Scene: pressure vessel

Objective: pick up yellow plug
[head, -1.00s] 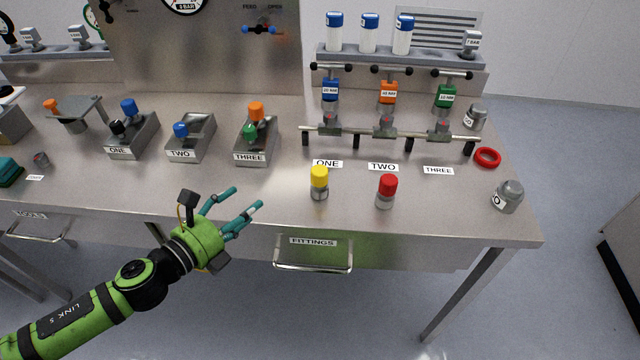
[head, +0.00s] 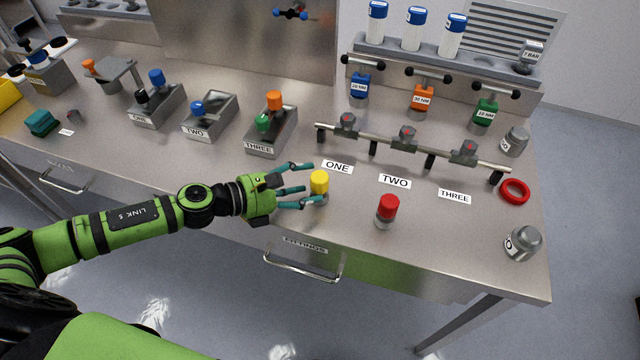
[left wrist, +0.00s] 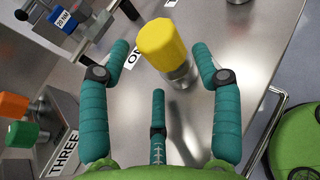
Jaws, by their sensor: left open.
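The yellow plug (head: 319,181) stands upright on the steel bench near its front edge, with a yellow cap over a metal lower part. It also shows in the left wrist view (left wrist: 163,45), just beyond and between the fingertips. My left gripper (head: 308,184) comes in from the left, low over the bench, with its teal fingers spread open around the near side of the plug. In the left wrist view the open fingers (left wrist: 160,75) have not closed on it. My right gripper is not in view.
A red-capped plug (head: 387,209) stands to the right of the yellow one. Block THREE (head: 270,135) with orange and green plugs is behind left. A rail with valves (head: 407,140) runs behind. A red ring (head: 514,191) and a grey fitting (head: 522,242) lie right.

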